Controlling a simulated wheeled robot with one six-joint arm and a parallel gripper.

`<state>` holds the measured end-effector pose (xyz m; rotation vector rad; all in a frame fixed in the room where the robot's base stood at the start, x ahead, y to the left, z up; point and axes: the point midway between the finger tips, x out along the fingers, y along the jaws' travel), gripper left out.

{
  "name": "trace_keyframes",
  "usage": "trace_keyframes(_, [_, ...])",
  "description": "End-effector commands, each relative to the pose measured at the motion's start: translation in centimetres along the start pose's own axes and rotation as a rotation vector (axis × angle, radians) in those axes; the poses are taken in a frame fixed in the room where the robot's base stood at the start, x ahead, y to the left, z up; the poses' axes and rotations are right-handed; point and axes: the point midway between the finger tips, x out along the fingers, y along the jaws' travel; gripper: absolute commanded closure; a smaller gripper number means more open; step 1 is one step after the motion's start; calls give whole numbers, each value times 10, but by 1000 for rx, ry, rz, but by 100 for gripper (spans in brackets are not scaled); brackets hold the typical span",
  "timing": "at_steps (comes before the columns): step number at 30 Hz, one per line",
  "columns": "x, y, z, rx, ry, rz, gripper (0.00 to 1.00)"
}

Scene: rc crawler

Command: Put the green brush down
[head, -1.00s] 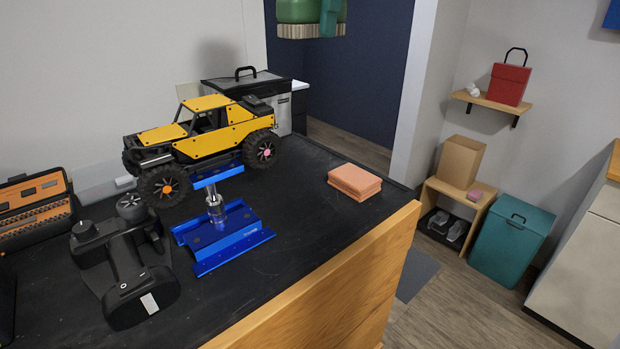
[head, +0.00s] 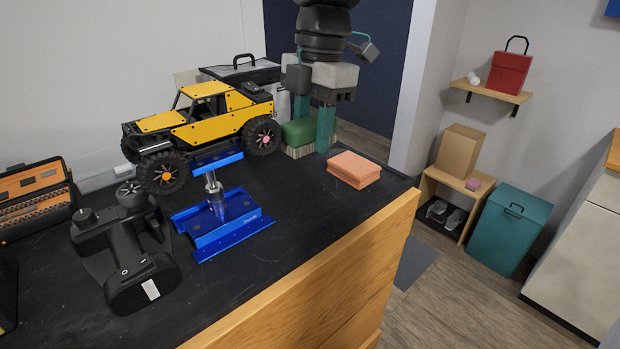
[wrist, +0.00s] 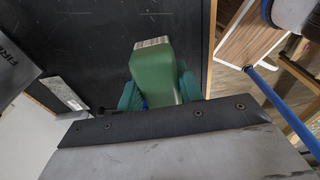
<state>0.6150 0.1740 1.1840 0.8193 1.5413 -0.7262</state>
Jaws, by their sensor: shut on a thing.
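The yellow crawler (head: 205,118) stands close left of the brush. A salmon sponge stack (head: 353,169) lies just right and in front. A blue stand (head: 222,222) and a black controller (head: 128,262) are nearer. The wooden worktop edge (head: 330,270) is on the right.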

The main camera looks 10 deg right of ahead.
Motion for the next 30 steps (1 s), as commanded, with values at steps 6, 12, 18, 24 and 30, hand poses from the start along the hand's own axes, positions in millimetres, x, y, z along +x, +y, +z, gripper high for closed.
trace_keyframes(6, [47,0,6,-1,0,-2,89])
trace_keyframes(12, [61,0,7,-1,0,-1,89])
trace_keyframes(18, [87,0,10,1,1,-3,89])
trace_keyframes(24, [96,0,12,0,0,1,89])
trace_keyframes(30, [97,0,12,0,0,0,89])
